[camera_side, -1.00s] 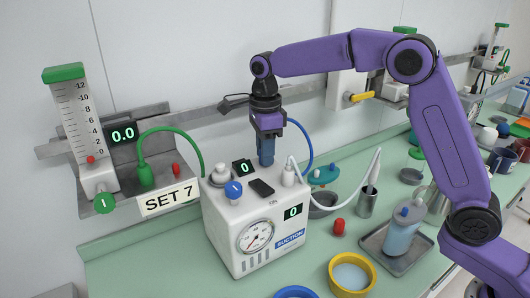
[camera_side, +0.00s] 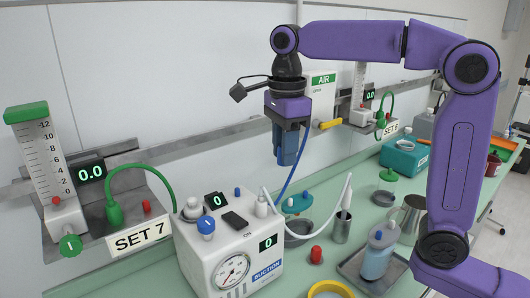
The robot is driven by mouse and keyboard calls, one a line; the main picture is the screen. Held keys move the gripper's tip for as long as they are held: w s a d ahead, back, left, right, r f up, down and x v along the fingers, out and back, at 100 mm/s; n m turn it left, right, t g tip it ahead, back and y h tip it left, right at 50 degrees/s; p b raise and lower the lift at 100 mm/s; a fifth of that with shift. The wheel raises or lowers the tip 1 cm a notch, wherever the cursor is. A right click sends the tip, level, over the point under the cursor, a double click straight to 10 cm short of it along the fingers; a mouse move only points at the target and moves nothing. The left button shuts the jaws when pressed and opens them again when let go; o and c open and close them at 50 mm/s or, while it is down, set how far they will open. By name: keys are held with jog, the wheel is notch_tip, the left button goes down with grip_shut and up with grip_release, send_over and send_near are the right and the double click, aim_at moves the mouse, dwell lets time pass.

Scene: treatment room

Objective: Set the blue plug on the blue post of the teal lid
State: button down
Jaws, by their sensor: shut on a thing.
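My gripper (camera_side: 287,128) points down above the bench, just right of and above the suction unit. It is shut on the blue plug (camera_side: 287,150), which hangs upright in the air. A blue hose (camera_side: 297,172) runs down from near the plug. The teal lid (camera_side: 296,205) lies below on the bench, behind the suction unit's right side, with small posts on it. One post (camera_side: 305,194) looks blue. The plug is clearly apart from the lid. The lid is small here and partly hidden by the white tube, so its details are hard to tell.
The white suction unit (camera_side: 228,264) stands at front left. A grey bowl (camera_side: 299,232), a metal cup (camera_side: 342,228), a red-topped piece (camera_side: 316,255) and a tray (camera_side: 355,270) with a blue canister (camera_side: 376,262) stand near the lid. A wall rail runs behind.

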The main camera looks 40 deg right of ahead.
jog(key=w+d+f, duration=0.2)
jog(key=d+f, duration=0.1)
jog(key=d, duration=0.1)
jog(key=w+d+f, duration=0.2)
jog(key=d+f, duration=0.2)
jog(key=d, duration=0.1)
jog(key=w+d+f, duration=0.2)
jog(key=d+f, duration=0.2)
jog(key=d, duration=0.1)
jog(key=shift+w+d+f, duration=0.2)
jog(key=shift+w+d, duration=0.05)
jog(key=shift+w, duration=0.1)
jog(key=shift+f, duration=1.85)
jog(key=shift+f, duration=1.55)
dwell(0.7)
jog(key=c, duration=0.8)
grip_release()
jog(key=shift+r, duration=0.1)
